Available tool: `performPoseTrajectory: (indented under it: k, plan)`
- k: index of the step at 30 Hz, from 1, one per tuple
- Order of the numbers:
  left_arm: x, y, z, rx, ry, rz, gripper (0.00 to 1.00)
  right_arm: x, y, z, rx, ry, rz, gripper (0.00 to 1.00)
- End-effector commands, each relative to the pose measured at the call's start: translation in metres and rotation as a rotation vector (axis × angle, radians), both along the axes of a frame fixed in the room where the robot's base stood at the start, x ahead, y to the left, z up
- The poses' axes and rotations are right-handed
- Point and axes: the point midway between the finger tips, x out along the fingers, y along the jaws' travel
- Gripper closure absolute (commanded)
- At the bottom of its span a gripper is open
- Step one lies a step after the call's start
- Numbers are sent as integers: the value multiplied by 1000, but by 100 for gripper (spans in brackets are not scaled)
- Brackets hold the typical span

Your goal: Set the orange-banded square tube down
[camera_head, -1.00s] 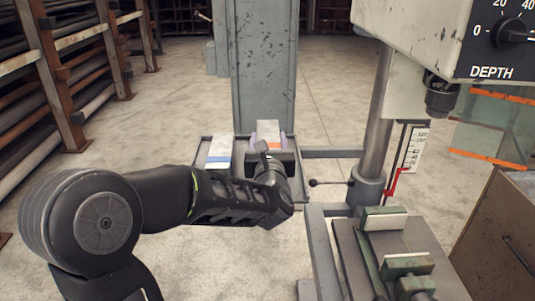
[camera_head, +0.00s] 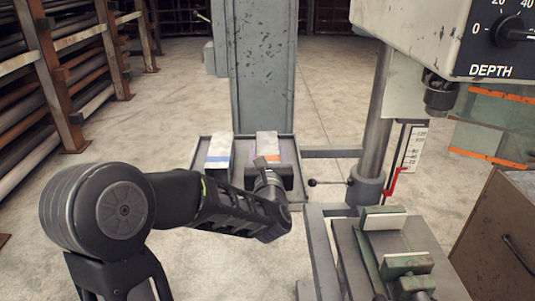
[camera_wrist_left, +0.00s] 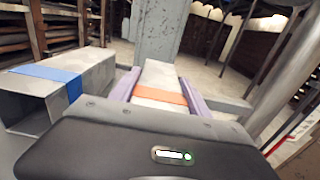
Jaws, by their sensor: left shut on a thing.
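The orange-banded square tube (camera_head: 267,146) is pale with an orange band near its close end. It is at the right part of a grey tray (camera_head: 203,153) and also shows in the left wrist view (camera_wrist_left: 157,78). My left gripper (camera_head: 267,160) is shut on it, with a lilac finger on each side of the tube in the wrist view. The tube lies lengthwise, pointing away. Whether its underside touches the tray is hidden. A blue-banded square tube (camera_head: 219,148) lies to its left in the tray, apart from it. My right gripper is not in view.
A grey column (camera_head: 262,70) stands right behind the tray. A drill press with a steel post (camera_head: 376,120) and a vise (camera_head: 395,255) stand to the right. A thin lever with a ball knob (camera_head: 313,183) sticks out toward the tray. Pipe racks line the left.

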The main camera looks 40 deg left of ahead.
Motion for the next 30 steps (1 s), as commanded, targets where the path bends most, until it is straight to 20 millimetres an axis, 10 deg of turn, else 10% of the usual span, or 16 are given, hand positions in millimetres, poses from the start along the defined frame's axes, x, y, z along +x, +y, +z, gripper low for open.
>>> performPoseTrajectory:
  k: [9,21,30]
  plan:
    - [0,0,0,0,0,0,24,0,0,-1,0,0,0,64]
    - [-1,0,3,-1,1,0,24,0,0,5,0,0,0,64]
    - [-41,-32,1,3,-2,-3,24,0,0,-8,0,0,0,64]
